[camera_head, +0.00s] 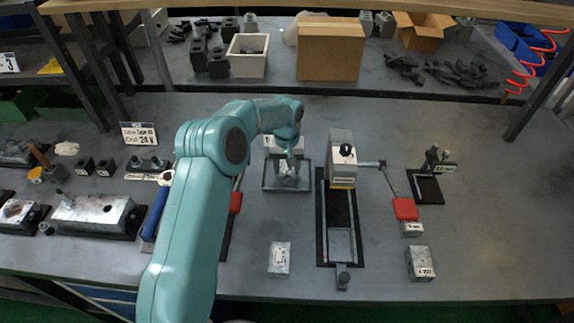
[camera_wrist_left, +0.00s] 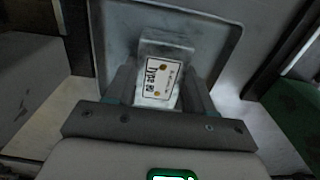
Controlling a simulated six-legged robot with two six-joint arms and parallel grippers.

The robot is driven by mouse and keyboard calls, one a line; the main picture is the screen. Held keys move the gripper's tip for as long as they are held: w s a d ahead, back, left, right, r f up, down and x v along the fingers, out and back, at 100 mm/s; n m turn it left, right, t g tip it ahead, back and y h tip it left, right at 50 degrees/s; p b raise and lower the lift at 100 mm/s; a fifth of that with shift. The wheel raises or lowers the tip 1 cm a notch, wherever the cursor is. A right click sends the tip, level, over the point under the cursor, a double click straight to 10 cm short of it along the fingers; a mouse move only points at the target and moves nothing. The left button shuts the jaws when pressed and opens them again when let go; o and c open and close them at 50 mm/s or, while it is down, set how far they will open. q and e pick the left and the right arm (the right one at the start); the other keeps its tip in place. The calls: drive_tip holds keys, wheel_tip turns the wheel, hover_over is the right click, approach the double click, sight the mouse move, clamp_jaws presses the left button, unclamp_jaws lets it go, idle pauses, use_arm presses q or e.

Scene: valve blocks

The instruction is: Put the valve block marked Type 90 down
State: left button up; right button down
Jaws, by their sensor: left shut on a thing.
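The valve block (camera_wrist_left: 164,80) with a white label reading Type 90 is between the two fingers of my left gripper (camera_wrist_left: 163,90) in the left wrist view. The gripper is shut on it. In the head view, my left gripper (camera_head: 287,171) points down over a square, dark-rimmed tray (camera_head: 270,186). The tray also fills the background of the left wrist view (camera_wrist_left: 115,40). The block is over the tray; I cannot tell whether it touches the tray floor. My right gripper is not in view.
A long black fixture (camera_head: 340,215) with a grey block stands right of the tray. Loose labelled blocks lie on the bench in front (camera_head: 279,259) and at right (camera_head: 420,263). A small black stand (camera_head: 427,188) is further right. Bare bench lies at far right.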

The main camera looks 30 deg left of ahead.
use_arm(q)
drive_tip(key=shift+d+r, duration=0.1)
drive_tip(key=shift+f, duration=0.25)
drive_tip(key=o, duration=1.4)
drive_tip(key=shift+c, duration=0.2)
drive_tip(key=shift+r, duration=0.1)
wheel_tip(320, 180, up, 12)
drive_tip(key=shift+r, duration=0.15)
